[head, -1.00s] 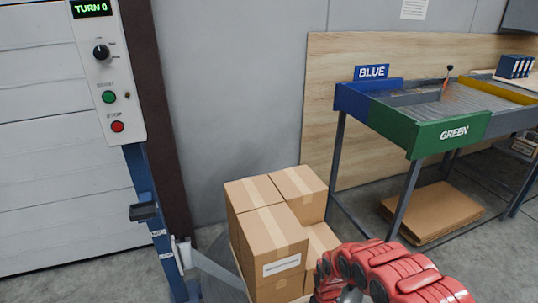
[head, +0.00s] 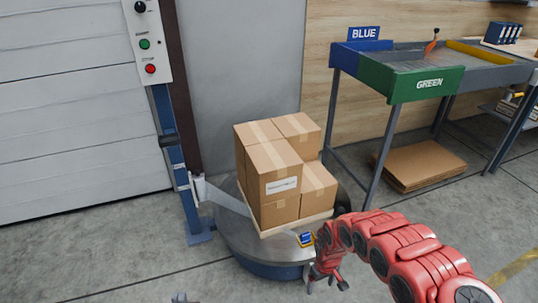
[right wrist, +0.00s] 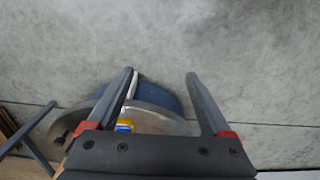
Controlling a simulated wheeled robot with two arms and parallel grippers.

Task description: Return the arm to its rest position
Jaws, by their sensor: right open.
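My right arm is red and comes in from the right in the head view. Its gripper (head: 327,282) hangs in front of the round turntable (head: 235,243), low over the floor. In the right wrist view the two dark fingers (right wrist: 161,78) stand wide apart with nothing held between them. The turntable's edge shows behind and beside the left finger. The tip of what seems to be my left gripper (head: 180,298) barely shows at the bottom edge of the head view; its jaws cannot be made out.
Stacked cartons (head: 281,160) stand on a pallet on the turntable. A small blue and yellow item (head: 306,239) lies at its front edge, close to my right arm. A wrapping post (head: 170,140) stands left. The front floor is clear.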

